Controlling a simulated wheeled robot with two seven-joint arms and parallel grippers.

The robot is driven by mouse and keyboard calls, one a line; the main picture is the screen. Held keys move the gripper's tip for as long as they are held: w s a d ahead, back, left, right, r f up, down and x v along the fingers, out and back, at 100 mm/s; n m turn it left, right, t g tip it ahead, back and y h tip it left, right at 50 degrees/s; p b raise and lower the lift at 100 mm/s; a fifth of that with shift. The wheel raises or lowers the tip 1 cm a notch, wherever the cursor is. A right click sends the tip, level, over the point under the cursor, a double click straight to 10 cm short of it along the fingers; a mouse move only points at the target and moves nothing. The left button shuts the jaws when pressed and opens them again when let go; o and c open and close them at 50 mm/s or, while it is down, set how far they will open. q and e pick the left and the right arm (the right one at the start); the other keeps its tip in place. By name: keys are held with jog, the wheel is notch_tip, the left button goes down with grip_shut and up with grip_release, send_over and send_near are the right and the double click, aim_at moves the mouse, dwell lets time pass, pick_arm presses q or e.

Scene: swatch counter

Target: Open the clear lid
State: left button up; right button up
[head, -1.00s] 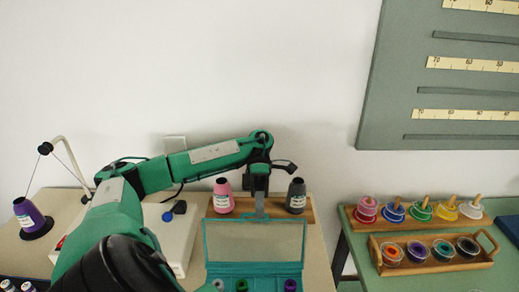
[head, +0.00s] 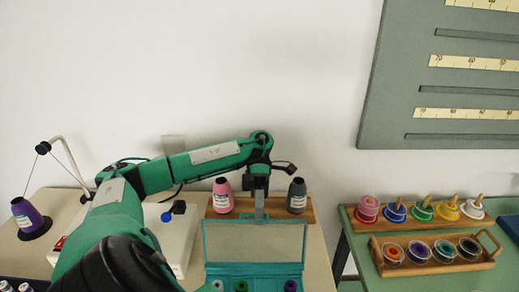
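The clear lid (head: 254,243) is a see-through panel with a teal frame. It stands raised at the back of a teal box (head: 254,269), whose open front shows the tops of several coloured spools. My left gripper (head: 260,213) points down at the lid's top edge, near its middle. It seems to touch or nearly touch that edge. Its fingers are too small to tell whether they are open or shut. My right gripper is not in the head view.
A pink cone (head: 222,196) and a grey cone (head: 297,196) stand on a wooden rack (head: 309,211) behind the lid, on either side of my gripper. A white machine (head: 180,236) is left of the box. A green table (head: 347,231) holds spool trays at right.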

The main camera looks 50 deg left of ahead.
pick_arm(q)
jog(key=shift+r, duration=0.15)
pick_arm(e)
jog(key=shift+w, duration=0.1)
